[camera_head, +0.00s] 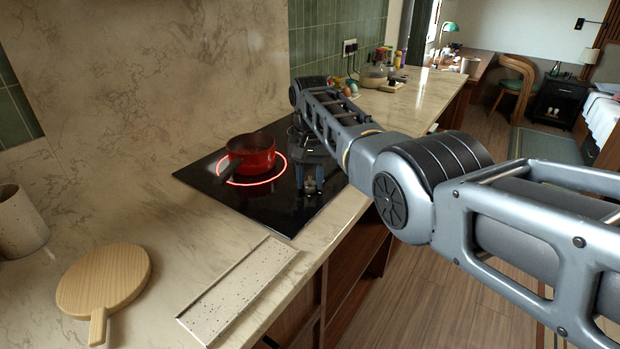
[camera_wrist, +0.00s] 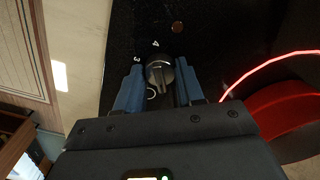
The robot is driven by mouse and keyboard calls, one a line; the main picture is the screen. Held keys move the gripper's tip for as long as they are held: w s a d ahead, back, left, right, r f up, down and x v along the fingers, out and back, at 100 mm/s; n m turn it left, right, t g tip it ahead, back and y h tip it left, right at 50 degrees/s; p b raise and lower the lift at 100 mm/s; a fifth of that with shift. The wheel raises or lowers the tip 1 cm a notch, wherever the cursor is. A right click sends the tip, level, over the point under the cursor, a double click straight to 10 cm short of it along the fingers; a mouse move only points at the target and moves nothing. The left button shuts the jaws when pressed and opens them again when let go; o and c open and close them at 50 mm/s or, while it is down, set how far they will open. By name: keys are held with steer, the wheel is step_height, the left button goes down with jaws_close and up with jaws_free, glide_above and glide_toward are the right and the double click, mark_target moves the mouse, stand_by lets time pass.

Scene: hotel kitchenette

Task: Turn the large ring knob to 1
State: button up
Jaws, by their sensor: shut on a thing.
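The dark round knob (camera_wrist: 160,74) sits on the black cooktop (camera_head: 285,212) in the wrist view, with a raised grip bar across its top. White marks 3 and 4 show beside it, and another mark is partly hidden below it. I cannot tell which mark the knob points to. My gripper (camera_wrist: 159,88) has its blue fingers on either side of the knob and is shut on it. In the head view my gripper (camera_head: 311,184) reaches down to the cooktop's front right part and the knob is hidden. The large ring (camera_head: 284,166) glows red around a red saucepan.
The red saucepan (camera_head: 252,153) stands on the glowing ring, left of my gripper, its dark handle pointing front left. A round wooden board (camera_head: 103,278), a speckled tray (camera_head: 238,290) and a pot (camera_head: 20,222) stand left on the counter.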

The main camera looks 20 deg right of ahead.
mark_target(310, 179)
stand_by(0.3)
steer(key=o, duration=1)
steer(key=shift+o, duration=0.2)
steer(key=shift+r, duration=3.9)
